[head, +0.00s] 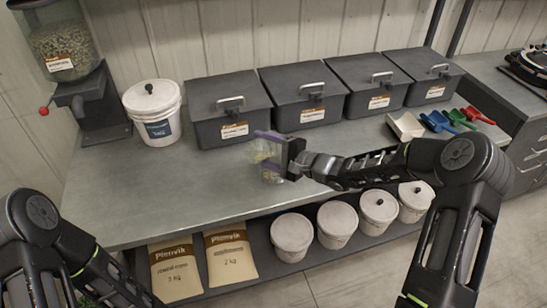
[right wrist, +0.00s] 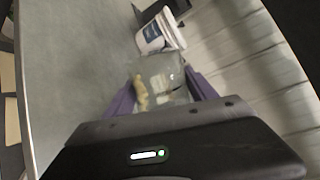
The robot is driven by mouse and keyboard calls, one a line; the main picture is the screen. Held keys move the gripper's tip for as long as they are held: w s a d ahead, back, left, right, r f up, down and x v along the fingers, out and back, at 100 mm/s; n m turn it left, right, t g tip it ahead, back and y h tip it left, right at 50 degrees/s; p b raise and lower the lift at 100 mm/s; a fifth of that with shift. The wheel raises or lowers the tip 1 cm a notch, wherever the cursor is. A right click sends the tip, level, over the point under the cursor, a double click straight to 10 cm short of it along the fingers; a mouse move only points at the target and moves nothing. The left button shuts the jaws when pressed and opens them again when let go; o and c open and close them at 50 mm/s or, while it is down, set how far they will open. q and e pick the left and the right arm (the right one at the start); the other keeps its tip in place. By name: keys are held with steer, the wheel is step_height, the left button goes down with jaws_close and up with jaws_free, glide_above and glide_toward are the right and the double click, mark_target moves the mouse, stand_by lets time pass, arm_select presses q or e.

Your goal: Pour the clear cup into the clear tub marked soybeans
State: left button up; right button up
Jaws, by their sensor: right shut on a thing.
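My right gripper (head: 268,157) is shut on a clear cup (head: 259,152) above the middle of the grey bench. In the right wrist view the clear cup (right wrist: 163,72) sits between my purple fingers (right wrist: 160,95), with some tan contents showing along its left side. The cup looks tilted in the right wrist view; its exact angle is hard to tell. I cannot make out a clear tub marked soybeans in either view. My left arm shows at the lower left of the head view, but its gripper is out of view.
A white lidded bucket (head: 153,112) and a grain dispenser (head: 66,60) stand at the left of the bench (head: 190,187). Several dark lidded bins (head: 229,108) line the back. Coloured scoops (head: 436,121) lie at right. Paper bags (head: 231,255) and pale lidded buckets (head: 292,237) fill the lower shelf.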

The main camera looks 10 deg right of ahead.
steer(key=shift+w+d+r+m, duration=0.1)
steer(key=shift+d+m, duration=0.05)
steer(key=shift+m, duration=0.15)
steer(key=shift+s+a+n, duration=0.2)
steer(key=shift+a+n, duration=0.1)
steer(key=shift+n, duration=0.1)
steer(key=shift+s+a+f+n+b, duration=0.3)
steer(key=shift+a+f+n+b, duration=0.25)
steer(key=shift+n, duration=0.55)
steer(key=shift+r, duration=0.25)
steer(key=shift+d, duration=0.1)
